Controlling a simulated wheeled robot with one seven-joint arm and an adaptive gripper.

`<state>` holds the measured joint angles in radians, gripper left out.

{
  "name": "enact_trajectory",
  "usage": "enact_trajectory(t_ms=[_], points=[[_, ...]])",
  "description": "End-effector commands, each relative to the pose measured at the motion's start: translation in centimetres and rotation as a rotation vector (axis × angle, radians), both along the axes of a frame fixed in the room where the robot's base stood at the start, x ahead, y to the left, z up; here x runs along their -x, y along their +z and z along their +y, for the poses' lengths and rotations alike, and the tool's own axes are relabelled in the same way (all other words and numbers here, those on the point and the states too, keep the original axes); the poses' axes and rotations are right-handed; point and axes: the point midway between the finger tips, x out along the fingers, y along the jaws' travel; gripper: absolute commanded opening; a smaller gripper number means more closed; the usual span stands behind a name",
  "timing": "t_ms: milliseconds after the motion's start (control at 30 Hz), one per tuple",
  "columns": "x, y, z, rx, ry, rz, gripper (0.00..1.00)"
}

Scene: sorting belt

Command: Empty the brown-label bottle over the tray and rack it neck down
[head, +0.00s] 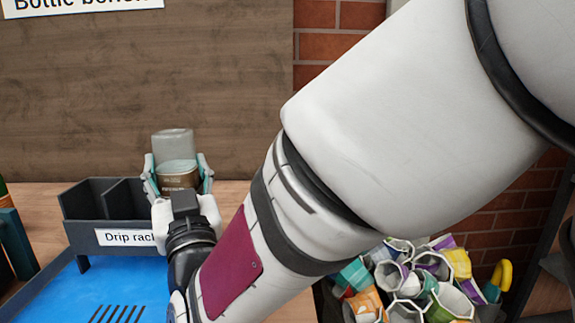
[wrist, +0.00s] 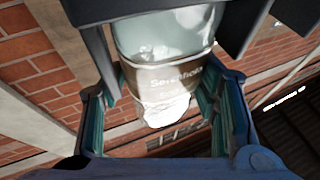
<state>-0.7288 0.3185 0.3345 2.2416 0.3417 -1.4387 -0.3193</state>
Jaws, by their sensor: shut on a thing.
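My gripper (head: 178,178) is shut on a clear bottle with a brown label (head: 179,181). In the head view the bottle's broad, pale end points up, and its lower part is hidden by my gripper. In the wrist view the brown label (wrist: 170,78) shows between the teal finger pads. The dark grey drip rack (head: 88,208) stands just left of my gripper, with open compartments. I cannot tell whether the bottle's lower end is inside the rack or in front of it. The blue tray (head: 75,290) lies below and in front of the rack.
A heap of colourful crushed containers (head: 410,280) lies at the lower right, beyond my arm. A wooden panel (head: 150,85) rises behind the rack. A dark teal object (head: 17,244) stands at the left edge. Slots show in the tray floor.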

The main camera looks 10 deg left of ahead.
Motion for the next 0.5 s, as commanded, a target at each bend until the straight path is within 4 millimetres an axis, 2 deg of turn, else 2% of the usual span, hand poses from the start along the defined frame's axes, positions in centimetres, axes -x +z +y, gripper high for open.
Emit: enact_trajectory(t_ms=[100,433,467,500], points=[[0.02,-0.72,0.01,0.000,0.000,0.000,0.23],[0.03,-0.80,0.01,0.001,0.000,0.001,0.23],[0.03,-0.80,0.01,0.001,0.000,0.001,0.59],[0.03,-0.80,0.01,0.001,0.000,0.001,0.69]])
